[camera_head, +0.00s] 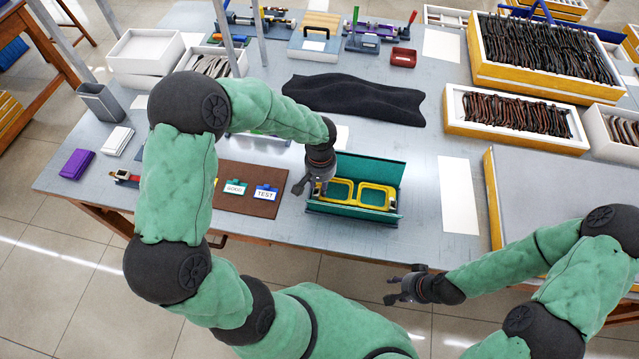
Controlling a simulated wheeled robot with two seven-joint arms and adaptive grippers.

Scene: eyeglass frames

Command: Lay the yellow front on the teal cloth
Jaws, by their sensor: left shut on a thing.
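The yellow front (361,186), a pair of joined rims, is over the open teal case (370,167) in the middle of the table. My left gripper (318,188) is shut on its left end. The front lies roughly level within the case's outline; I cannot tell whether it touches what is beneath. Teal surface (340,189) shows through its rims; I cannot tell whether this is the teal cloth or the case's lining. My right gripper (392,289) is open and empty, off the table's front edge.
Left of the case is a brown mat (232,201) with GOOD and TEST tags. A white sheet (458,196) lies to its right and a black cloth (355,98) behind. Trays of frames (515,118) fill the back right. Bare table surrounds the case's right side.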

